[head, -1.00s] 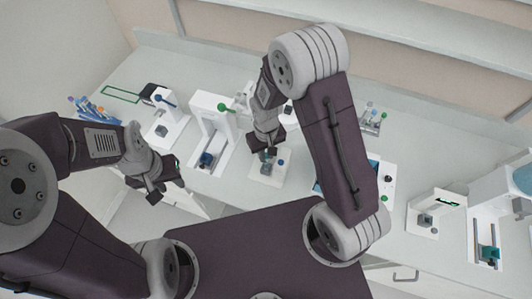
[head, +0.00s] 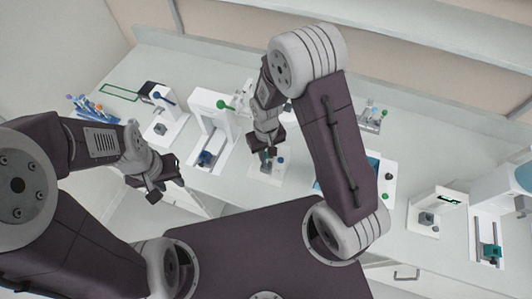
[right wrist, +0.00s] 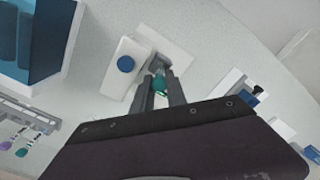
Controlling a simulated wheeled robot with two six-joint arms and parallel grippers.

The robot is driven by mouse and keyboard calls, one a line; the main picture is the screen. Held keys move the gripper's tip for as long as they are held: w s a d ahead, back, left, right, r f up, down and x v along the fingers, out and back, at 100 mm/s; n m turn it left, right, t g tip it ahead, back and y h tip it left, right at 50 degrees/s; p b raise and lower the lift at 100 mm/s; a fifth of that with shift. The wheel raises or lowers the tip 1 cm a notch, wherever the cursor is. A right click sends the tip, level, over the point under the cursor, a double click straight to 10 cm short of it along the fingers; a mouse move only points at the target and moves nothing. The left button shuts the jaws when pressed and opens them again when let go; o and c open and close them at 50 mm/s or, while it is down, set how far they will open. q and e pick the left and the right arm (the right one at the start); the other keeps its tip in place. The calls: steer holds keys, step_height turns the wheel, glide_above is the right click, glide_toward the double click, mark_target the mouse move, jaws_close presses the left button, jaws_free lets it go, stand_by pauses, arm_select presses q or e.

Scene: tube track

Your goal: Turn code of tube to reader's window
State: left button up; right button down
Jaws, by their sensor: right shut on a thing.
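My right gripper (right wrist: 160,96) is shut on a tube with a teal cap (right wrist: 160,84). In the head view the right gripper (head: 268,158) is low over a white device (head: 262,175) with a blue button (head: 281,161). In the right wrist view this white device (right wrist: 113,79) and its blue button (right wrist: 125,64) lie beside the fingers. A small pale label with dark marks shows near the tube, but the code cannot be read. The reader's window is not clearly seen. My left gripper (head: 160,188) hangs empty at the bench's front left; its jaw opening is unclear.
White stations with a green knob (head: 222,104) and a blue knob (head: 169,98) stand to the left. A rack of coloured tubes (head: 92,108) is at the far left. A blue-lined tray (head: 318,186) lies right of the right gripper. More devices (head: 434,212) stand at the right.

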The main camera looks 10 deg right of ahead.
steer(key=shift+f+b, duration=0.35)
steer(key=shift+f, duration=0.25)
steer(key=c, duration=1.3)
jaws_free()
steer(key=shift+o, duration=0.2)
step_height(320, 180, up, 9)
steer(key=shift+r+b, duration=0.1)
steer(key=shift+b, duration=0.55)
steer(key=shift+w, duration=0.1)
